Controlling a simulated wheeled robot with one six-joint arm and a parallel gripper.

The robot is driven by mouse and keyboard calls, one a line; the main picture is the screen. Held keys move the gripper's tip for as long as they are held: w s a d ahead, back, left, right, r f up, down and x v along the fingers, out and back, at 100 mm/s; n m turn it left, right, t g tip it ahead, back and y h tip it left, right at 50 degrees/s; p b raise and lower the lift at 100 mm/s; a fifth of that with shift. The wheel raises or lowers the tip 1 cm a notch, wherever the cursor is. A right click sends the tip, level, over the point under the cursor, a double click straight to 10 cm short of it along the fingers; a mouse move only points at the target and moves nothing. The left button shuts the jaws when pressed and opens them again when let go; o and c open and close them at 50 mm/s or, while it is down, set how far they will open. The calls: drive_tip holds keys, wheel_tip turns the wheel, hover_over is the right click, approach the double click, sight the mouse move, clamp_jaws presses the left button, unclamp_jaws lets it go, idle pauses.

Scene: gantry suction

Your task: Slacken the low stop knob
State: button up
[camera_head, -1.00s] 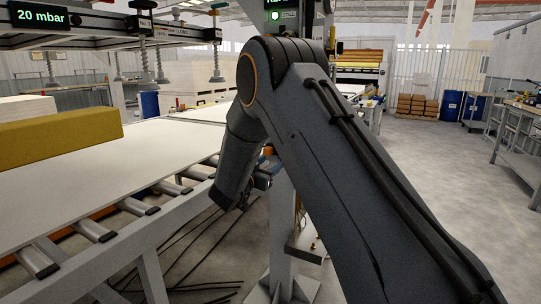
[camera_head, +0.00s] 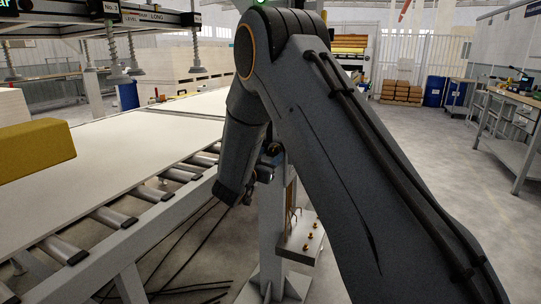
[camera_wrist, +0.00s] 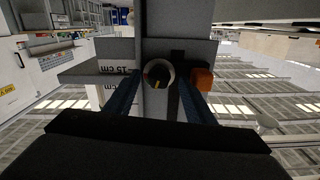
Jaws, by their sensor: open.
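A round dark knob-like end with a pale rim (camera_wrist: 158,73) faces the camera in the wrist view, on a grey post (camera_wrist: 178,22). An orange block-shaped part (camera_wrist: 202,79) sits just to its right. I cannot tell for certain which is the low stop knob. My gripper (camera_wrist: 158,84) is open, its two blue fingers on either side of the round end. Whether they touch it cannot be told. In the head view my gripper (camera_head: 267,166) is mostly hidden by my arm, close to the upright post (camera_head: 271,220).
A plate marked "15 cm" (camera_wrist: 108,69) juts left of the post in the wrist view. A roller table (camera_head: 170,205) with a white board (camera_head: 95,160) stands left. A small shelf with orange-topped pins (camera_head: 302,243) is low on the post. Open floor (camera_head: 430,160) lies right.

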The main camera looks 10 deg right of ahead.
drive_tip(key=shift+w+d, duration=0.2)
drive_tip(key=shift+w, duration=0.05)
drive_tip(key=c, duration=1.1)
drive_tip(key=shift+o, duration=0.2)
drive_tip(key=shift+r+n+p, duration=0.1)
drive_tip(key=shift+n+p, duration=1.2)
drive_tip(key=shift+n, duration=0.2)
drive_tip(key=shift+n+p, duration=1)
drive_tip(key=shift+n, duration=0.8)
